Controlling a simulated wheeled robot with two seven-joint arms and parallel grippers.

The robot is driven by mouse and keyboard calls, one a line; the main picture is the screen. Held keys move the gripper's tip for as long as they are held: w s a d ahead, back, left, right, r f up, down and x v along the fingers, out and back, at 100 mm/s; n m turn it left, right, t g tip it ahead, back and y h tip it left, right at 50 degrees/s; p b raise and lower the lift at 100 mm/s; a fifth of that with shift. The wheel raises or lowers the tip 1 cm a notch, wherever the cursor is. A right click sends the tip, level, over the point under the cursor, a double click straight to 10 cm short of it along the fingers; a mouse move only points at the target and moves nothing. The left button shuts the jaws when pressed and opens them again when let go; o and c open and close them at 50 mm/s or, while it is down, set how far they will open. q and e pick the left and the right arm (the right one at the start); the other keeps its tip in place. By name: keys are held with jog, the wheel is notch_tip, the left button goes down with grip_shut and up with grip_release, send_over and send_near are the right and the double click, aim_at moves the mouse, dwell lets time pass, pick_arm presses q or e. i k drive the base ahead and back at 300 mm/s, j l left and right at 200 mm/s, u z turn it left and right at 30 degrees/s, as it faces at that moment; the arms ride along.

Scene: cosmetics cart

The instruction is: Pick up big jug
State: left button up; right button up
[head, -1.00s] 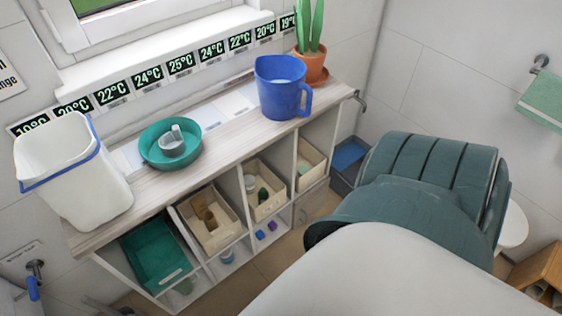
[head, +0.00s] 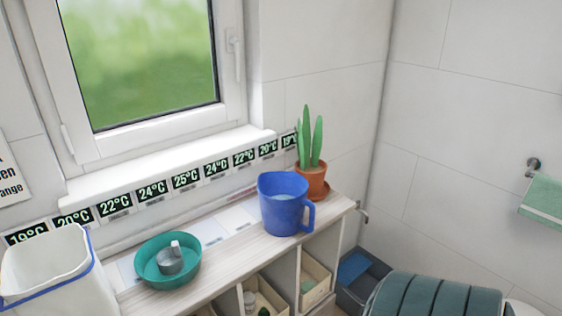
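The big blue jug (head: 284,211) stands upright on the right part of the wooden shelf top, with its handle toward the right. Something pale, perhaps water, shows inside it. It stands just in front of a potted plant (head: 311,165). Neither of my grippers shows in the head view.
A teal basin (head: 147,269) with a small grey cup (head: 170,259) sits left of the jug. A white bin (head: 48,270) with a blue rim stands at the far left. Cubbies with boxes lie below the shelf top (head: 243,254). A window (head: 140,62) is behind.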

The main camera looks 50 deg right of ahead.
aim_at(283, 196)
jog(key=i, duration=0.45)
jog(key=z, duration=1.95)
